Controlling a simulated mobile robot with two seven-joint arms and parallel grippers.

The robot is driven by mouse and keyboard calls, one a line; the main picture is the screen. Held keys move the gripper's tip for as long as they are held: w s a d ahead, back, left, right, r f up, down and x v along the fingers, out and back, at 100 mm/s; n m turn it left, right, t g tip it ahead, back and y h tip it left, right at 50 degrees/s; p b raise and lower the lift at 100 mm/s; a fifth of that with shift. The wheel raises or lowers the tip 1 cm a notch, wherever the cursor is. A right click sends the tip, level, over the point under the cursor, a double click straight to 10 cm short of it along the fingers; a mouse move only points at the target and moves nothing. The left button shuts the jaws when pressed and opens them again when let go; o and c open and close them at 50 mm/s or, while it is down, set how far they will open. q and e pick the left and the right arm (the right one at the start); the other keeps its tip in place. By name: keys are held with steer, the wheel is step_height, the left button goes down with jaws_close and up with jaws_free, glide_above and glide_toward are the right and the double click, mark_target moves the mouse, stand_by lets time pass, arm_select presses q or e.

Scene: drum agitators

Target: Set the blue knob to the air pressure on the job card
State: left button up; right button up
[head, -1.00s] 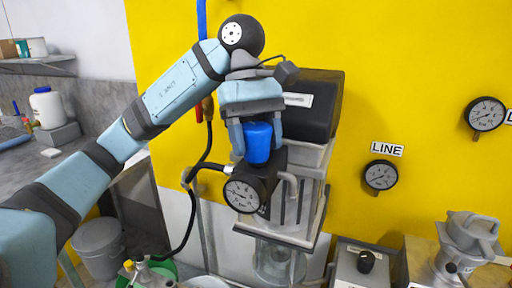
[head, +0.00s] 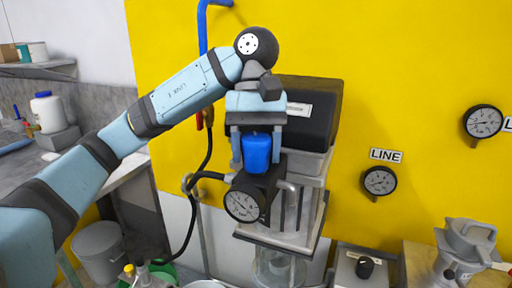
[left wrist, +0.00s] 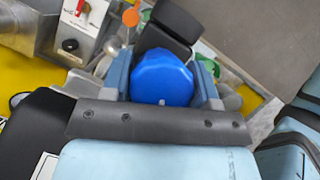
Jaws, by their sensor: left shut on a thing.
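The blue knob (head: 257,153) sits on top of a black regulator body (head: 262,184) in the head view. It also shows in the left wrist view (left wrist: 162,78), between my fingers. My left gripper (head: 257,160) comes down from above and is shut on the knob, one finger on each side. The job card cannot be made out in these views. My right gripper is not in view.
Beside the regulator is a machine with a black housing (head: 309,112). A LINE gauge (head: 379,181) and another gauge (head: 484,122) are on the yellow wall. A control box (head: 361,268) and a grey metal device (head: 467,248) stand lower right. A black hose (head: 206,150) runs left of the regulator.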

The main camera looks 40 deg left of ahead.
arm_select(q)
steer(key=o, duration=0.9)
steer(key=p+v, duration=1.3)
steer(key=v, duration=0.1)
steer(key=shift+s+d, duration=0.1)
steer(key=shift+s, duration=0.05)
